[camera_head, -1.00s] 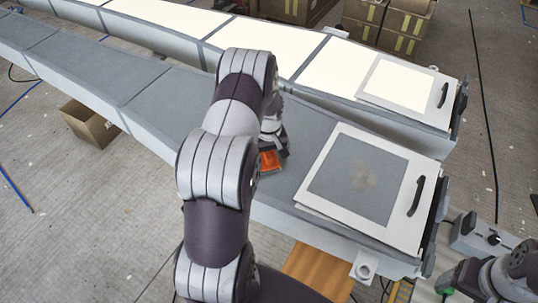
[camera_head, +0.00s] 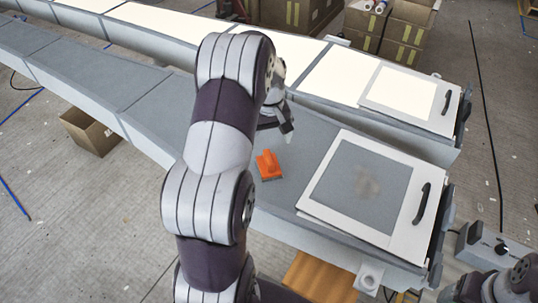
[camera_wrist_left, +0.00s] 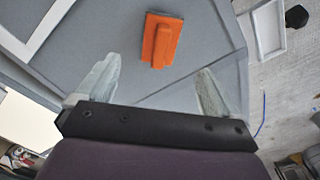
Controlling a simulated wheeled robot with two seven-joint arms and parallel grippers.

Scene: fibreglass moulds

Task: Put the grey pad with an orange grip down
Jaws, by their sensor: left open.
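The pad with the orange grip (camera_head: 267,164) lies on the grey top of the nearer mould (camera_head: 300,140), left of the white framed panel. Its grip faces up, and a thin grey edge shows under it. My left gripper (camera_head: 288,128) is above and beyond the pad, apart from it, and partly hidden by my arm. In the left wrist view the pad (camera_wrist_left: 161,40) lies ahead of the two spread fingers (camera_wrist_left: 154,88), with nothing between them. My right gripper does not show; only part of my right arm is at the lower right.
A white framed panel (camera_head: 314,203) with a black handle lies on the mould's right end. A second, brightly lit mould (camera_head: 340,70) runs behind. Cardboard boxes (camera_head: 408,28) stand at the back, and an open box (camera_head: 88,132) is on the floor at left.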

